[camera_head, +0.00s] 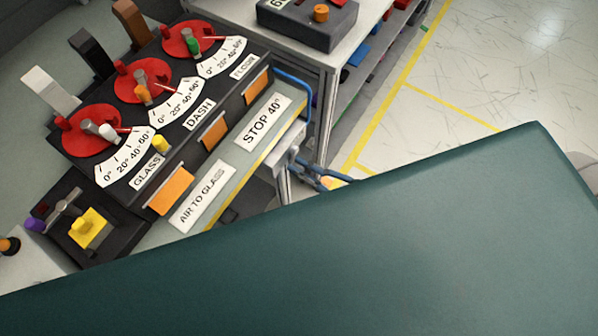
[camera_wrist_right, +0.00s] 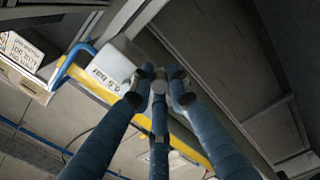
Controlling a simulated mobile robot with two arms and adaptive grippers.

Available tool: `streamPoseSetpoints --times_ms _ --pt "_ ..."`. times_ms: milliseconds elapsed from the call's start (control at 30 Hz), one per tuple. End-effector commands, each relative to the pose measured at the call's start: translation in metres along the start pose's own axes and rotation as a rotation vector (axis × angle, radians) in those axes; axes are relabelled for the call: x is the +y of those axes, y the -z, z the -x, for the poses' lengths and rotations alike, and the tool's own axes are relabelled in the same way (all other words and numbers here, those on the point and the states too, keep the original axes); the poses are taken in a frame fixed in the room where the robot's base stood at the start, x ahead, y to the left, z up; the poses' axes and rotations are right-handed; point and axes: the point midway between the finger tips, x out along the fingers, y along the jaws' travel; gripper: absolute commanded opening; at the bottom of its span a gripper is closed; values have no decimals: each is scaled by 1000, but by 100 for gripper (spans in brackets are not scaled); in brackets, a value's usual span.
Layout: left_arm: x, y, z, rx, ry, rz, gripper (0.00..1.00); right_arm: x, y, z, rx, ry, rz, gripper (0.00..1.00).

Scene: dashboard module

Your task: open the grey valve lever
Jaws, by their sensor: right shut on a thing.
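My right gripper (camera_head: 318,176) has blue fingers and shows beside the front right corner of the dashboard module, below its blue bar. In the right wrist view, the three fingers of the gripper (camera_wrist_right: 158,80) come together at a small grey part, seemingly the grey valve lever, in front of a pale block (camera_wrist_right: 112,66) with printed black text. The fingertips hide most of what they hold, so the lever's angle cannot be told. In the head view the lever is too small to make out. My left gripper is not in view.
The module carries red dials (camera_head: 90,145) marked GLASS, DASH and FLOOR, with orange tabs (camera_head: 170,190). The blue bar (camera_head: 297,84) is close above the right gripper. A shelf bench (camera_head: 340,50) stands behind. A large teal surface (camera_head: 400,240) hides the lower right.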

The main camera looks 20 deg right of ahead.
Motion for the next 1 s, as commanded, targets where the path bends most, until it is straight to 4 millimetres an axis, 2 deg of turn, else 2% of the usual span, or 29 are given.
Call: streamPoseSetpoints --times_ms 33,400,1000 --pt "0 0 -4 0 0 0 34 -4 -3 1 -2 6 36 0" --pt "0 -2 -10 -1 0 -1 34 -3 -13 1 -3 7 229 0" --pt "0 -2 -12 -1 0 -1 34 -2 -15 1 -3 8 276 0"
